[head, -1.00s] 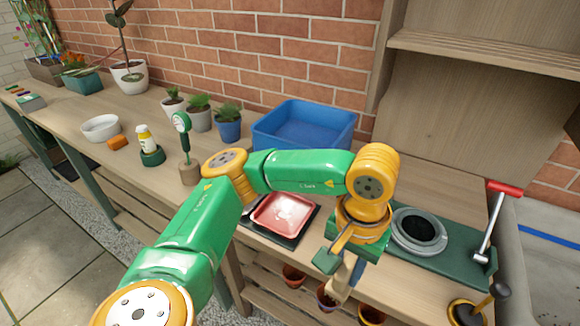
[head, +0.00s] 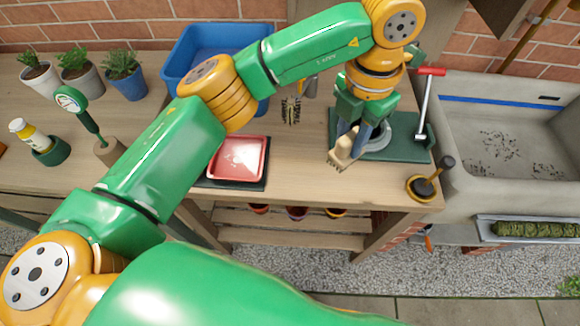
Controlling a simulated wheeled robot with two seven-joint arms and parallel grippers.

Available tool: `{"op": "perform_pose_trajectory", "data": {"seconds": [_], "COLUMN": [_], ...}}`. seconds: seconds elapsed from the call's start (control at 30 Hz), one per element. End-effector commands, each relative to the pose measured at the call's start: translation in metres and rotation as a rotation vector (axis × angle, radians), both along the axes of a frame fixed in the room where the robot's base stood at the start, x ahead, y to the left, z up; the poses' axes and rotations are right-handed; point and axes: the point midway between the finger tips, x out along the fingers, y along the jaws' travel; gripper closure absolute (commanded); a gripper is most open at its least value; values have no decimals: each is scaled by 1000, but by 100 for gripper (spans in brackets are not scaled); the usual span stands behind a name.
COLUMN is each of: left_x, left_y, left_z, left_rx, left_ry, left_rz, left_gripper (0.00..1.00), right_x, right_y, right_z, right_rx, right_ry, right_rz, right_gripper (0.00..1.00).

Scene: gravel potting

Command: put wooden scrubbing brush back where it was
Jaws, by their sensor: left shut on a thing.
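My left gripper (head: 352,132) points down and is shut on the wooden scrubbing brush (head: 343,153). The brush is a pale wooden block, tilted, with its bristles facing down. It is at the front left edge of the green board (head: 396,151) on the potting bench. I cannot tell whether the brush touches the bench or hangs just above it. The gripper hides its upper part. My right gripper is not in view.
A grey ring sits on the board behind the gripper. A red-handled tool (head: 425,105) stands at its right, near a black plunger-like tool (head: 432,180). A red tray (head: 238,158) lies to the left, before a blue bin (head: 190,45). The sink (head: 470,95) is at right.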

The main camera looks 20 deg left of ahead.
Motion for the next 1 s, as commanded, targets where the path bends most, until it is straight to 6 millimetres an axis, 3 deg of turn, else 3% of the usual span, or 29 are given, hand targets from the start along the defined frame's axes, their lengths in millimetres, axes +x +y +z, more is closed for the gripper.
{"op": "perform_pose_trajectory", "data": {"seconds": [0.1, 0.2, 0.37, 0.47, 0.7, 0.8, 1.0], "left_x": [-1, -3, -5, -4, -3, -2, -1], "left_y": [-21, -33, -40, -21, 57, 75, 97], "left_z": [10, 13, 14, 6, -30, -55, -83], "left_rx": [1, 1, 1, 1, 6, 5, 4], "left_ry": [2, 1, 3, 3, 6, 6, 5], "left_rz": [358, 607, 814, 845, 847, 845, 842], "left_gripper": [100, 100, 100, 100, 100, 100, 100], "right_x": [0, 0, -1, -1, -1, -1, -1], "right_y": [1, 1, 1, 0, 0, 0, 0], "right_z": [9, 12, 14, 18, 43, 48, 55], "right_rx": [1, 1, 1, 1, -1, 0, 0], "right_ry": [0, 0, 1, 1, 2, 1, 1], "right_rz": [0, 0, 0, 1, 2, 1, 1], "right_gripper": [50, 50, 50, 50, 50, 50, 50]}}
